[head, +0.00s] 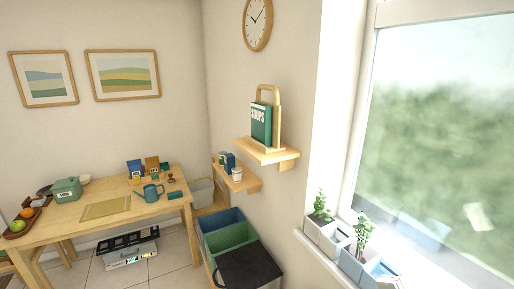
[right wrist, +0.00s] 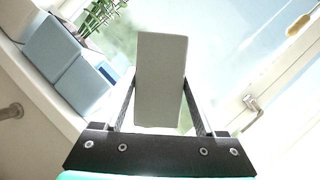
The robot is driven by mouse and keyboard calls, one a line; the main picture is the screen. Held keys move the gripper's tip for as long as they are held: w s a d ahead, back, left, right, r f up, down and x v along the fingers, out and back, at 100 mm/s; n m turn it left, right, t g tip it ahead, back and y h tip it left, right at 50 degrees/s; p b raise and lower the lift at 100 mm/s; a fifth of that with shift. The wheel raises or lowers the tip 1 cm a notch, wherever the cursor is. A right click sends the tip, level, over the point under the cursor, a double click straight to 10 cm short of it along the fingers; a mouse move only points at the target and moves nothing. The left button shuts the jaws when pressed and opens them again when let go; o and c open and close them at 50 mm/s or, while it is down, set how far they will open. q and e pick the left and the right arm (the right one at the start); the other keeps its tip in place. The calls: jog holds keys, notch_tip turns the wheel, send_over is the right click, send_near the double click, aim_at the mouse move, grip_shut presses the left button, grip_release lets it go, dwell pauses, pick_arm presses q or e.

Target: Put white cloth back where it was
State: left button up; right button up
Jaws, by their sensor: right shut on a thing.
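In the right wrist view, my right gripper (right wrist: 158,105) is shut on a pale grey-white, flat rectangular piece (right wrist: 161,75), which looks like the white cloth. It stands up between the two dark fingers and reaches past their tips, in front of the bright window. In the head view, a small pale tilted patch (head: 479,217) shows against the window glass; I cannot tell whether it is the cloth or a reflection. Neither gripper shows clearly in the head view. My left gripper is out of view.
Planters (head: 350,264) with green plants line the window sill (head: 312,243); blue-grey boxes (right wrist: 52,48) show left in the wrist view. A window handle (right wrist: 252,104) and a yellow-orange object (right wrist: 298,25) are on the right. A wall shelf (head: 268,152) holds a green book (head: 261,124).

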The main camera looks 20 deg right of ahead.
jog(key=s+a+f+n+t+y, duration=0.3)
jog(key=a+y, duration=0.3)
jog(key=a, duration=0.2)
jog(key=s+a+f+n+t+y, duration=0.4)
jog(key=s+a+f+n+y, duration=0.1)
jog(key=a, duration=0.3)
jog(key=s+a+f+n+t+y, duration=0.3)
jog(key=s+a+f+y, duration=0.1)
jog(key=a+y, duration=0.3)
jog(key=shift+a+f+n+p, duration=0.4)
jog(key=shift+a+f, duration=0.35)
jog(key=shift+f, duration=0.05)
